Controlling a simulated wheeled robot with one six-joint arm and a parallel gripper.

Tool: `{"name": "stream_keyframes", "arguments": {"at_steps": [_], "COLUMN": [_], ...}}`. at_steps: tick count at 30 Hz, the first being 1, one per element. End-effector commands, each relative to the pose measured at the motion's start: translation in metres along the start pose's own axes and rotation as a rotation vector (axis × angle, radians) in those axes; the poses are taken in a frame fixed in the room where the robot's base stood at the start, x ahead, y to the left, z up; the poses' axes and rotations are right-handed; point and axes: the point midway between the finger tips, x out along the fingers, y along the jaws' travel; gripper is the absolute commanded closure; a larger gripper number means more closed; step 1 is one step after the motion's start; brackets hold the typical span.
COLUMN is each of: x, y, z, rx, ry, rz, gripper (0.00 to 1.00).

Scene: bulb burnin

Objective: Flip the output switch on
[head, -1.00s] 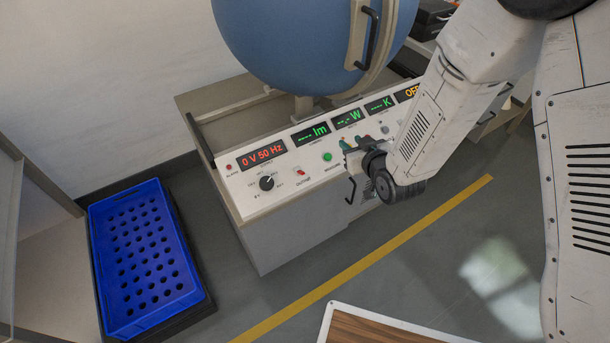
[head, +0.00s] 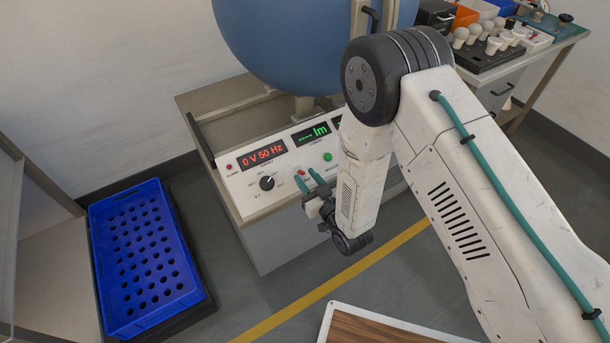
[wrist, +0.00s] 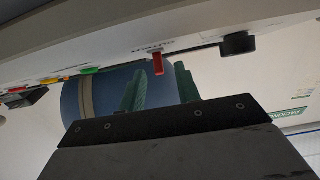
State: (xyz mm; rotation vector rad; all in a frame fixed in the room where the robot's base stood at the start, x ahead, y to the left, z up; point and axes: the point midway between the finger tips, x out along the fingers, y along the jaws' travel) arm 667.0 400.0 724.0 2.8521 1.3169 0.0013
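The output switch (head: 301,173) is a small red rocker on the sloping white control panel (head: 240,190), right of the black knob (head: 267,183). In the wrist view the red switch (wrist: 158,62) stands out from the panel under its upside-down label. My gripper (head: 306,176) has two teal fingers, spread apart and empty. In the wrist view my gripper (wrist: 160,76) has one finger on either side of the switch's line. The switch shows between and just beyond the tips; I cannot tell whether they touch it. The red display (head: 262,154) reads 0 V 50 Hz.
A green button (head: 327,156) lies right of the switch. A large blue sphere (head: 285,45) stands behind the panel. A blue crate with holes (head: 145,255) is on the floor at left. Bulbs (head: 490,38) stand on a bench at back right.

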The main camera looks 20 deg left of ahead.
Motion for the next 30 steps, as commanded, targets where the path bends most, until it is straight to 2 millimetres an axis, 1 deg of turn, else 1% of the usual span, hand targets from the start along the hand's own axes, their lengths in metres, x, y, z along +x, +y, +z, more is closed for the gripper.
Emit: {"name": "stream_keyframes", "arguments": {"at_steps": [1,4,13,14,15,17,25,30], "x": [0.006,0.013,0.016,0.016,0.016,0.016,0.016,0.018], "y": [0.000,0.000,0.000,0.000,0.000,0.000,0.000,0.000], "z": [0.000,0.000,0.000,0.000,0.000,0.000,-0.001,-0.003], "rx": [0.000,0.000,0.000,0.000,0.000,0.000,0.000,0.000], "ry": [0.002,0.000,-0.001,-0.001,-0.001,-0.001,-0.008,-0.050], "rz": [0.000,0.001,0.001,0.001,0.001,0.001,0.001,0.000], "gripper": [0.67,0.67,0.67,0.73,0.84,1.00,1.00,1.00]}}
